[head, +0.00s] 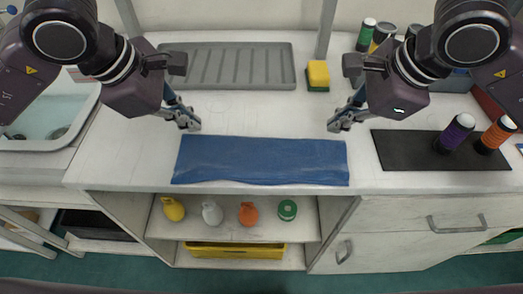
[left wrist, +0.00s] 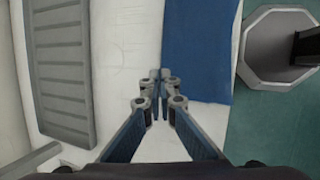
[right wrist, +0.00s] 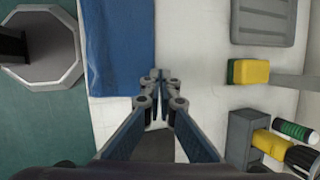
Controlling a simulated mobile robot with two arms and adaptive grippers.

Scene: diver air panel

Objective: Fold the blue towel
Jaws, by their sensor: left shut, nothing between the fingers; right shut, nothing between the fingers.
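The blue towel (head: 262,161) lies flat on the white counter near its front edge, as a long, narrow rectangle running left to right. Its front edge looks slightly wavy. My left gripper (head: 193,126) is shut and empty, just behind the towel's back left corner. In the left wrist view, its fingertips (left wrist: 160,74) are beside the towel's edge (left wrist: 200,50). My right gripper (head: 334,127) is shut and empty, just behind the towel's back right corner. In the right wrist view, its fingertips (right wrist: 154,74) are close to the towel's edge (right wrist: 120,50).
A grey ribbed tray (head: 226,66) and a yellow-green sponge (head: 317,75) sit at the back. A sink (head: 50,115) is at the left. The counter between the grippers is clear.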

